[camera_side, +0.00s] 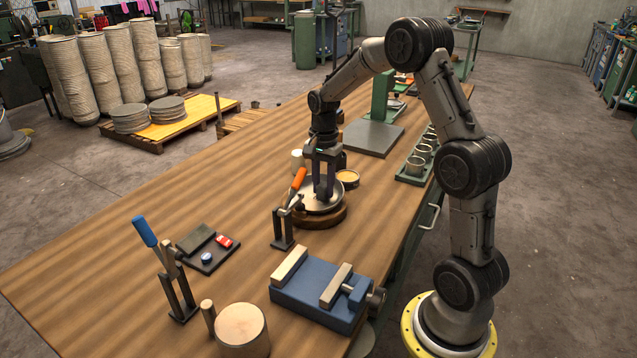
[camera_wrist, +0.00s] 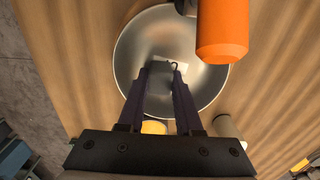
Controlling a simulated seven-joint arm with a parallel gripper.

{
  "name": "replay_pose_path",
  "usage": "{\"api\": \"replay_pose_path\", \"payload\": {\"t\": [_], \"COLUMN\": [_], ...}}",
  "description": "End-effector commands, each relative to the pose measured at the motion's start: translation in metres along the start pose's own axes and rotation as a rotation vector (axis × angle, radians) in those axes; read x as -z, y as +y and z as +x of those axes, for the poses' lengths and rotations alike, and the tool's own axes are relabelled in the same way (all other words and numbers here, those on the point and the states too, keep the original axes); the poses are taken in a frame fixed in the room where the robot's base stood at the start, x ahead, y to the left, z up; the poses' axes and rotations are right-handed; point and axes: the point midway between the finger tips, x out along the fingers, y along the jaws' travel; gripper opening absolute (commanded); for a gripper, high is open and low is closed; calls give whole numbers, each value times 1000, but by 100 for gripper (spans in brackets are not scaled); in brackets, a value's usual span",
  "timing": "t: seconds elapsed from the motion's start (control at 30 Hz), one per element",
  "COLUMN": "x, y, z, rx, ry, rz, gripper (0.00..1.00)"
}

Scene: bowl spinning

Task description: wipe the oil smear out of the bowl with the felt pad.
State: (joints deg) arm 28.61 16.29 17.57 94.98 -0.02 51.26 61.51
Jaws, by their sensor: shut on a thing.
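The metal bowl (camera_side: 308,204) sits on a round brown wooden base (camera_side: 326,220) on the bench. It also shows from above in the wrist view (camera_wrist: 132,52). My gripper (camera_side: 323,197) points down into the bowl.
An orange-handled clamp (camera_side: 298,182) stands at the bowl's edge, close to my gripper; its handle (camera_wrist: 222,30) overhangs the rim. A round tin (camera_side: 348,180) and a white cylinder (camera_side: 297,158) stand behind. A blue vise (camera_side: 315,300) is in front.

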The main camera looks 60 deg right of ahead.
Motion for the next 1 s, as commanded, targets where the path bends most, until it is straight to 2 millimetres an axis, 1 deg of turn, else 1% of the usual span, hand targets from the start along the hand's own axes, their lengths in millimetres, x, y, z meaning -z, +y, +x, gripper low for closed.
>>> {"api": "replay_pose_path", "payload": {"t": [0.03, 0.33, 0.4, 0.43, 1.0], "x": [0, 4, 4, 4, 4], "y": [-7, -34, -33, -33, -32], "z": [0, -2, -8, -18, -69], "rx": [1, 2, 3, 7, 4], "ry": [1, 1, 1, 3, 2], "rz": [-2, -2, -1, -1, -1], "gripper": [0, 0, 0, 0, 0]}}
